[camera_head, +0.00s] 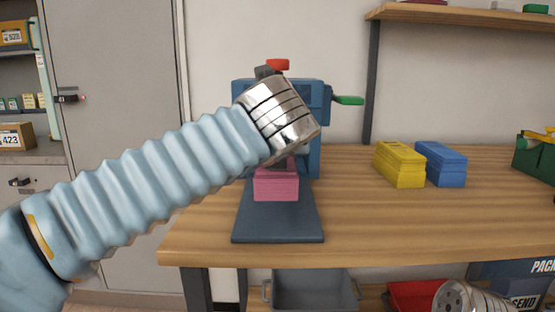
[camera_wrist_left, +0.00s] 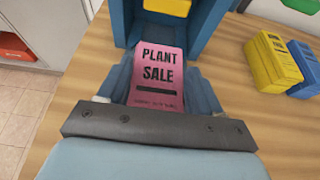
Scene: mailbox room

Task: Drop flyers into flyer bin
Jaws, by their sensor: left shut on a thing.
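A pink stack of flyers printed "PLANT SALE" (camera_wrist_left: 158,72) is between the fingers of my left gripper (camera_wrist_left: 160,88), which is shut on it. In the head view the pink stack (camera_head: 276,187) shows just below my silver left wrist, in front of a blue machine (camera_head: 310,158) and above its dark base plate (camera_head: 278,226). I cannot tell whether the stack touches the plate. My wrist hides the left fingers in the head view. A silver end of my right arm shows at the bottom right; its fingers are out of sight. No bin with a readable flyer label shows.
A yellow stack (camera_head: 398,165) and a blue stack (camera_head: 440,165) stand on the wooden table (camera_head: 360,222). A green crate (camera_head: 535,160) is at the right. Below are a grey bin (camera_head: 313,291) and a red bin (camera_head: 410,294). The table's front middle is clear.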

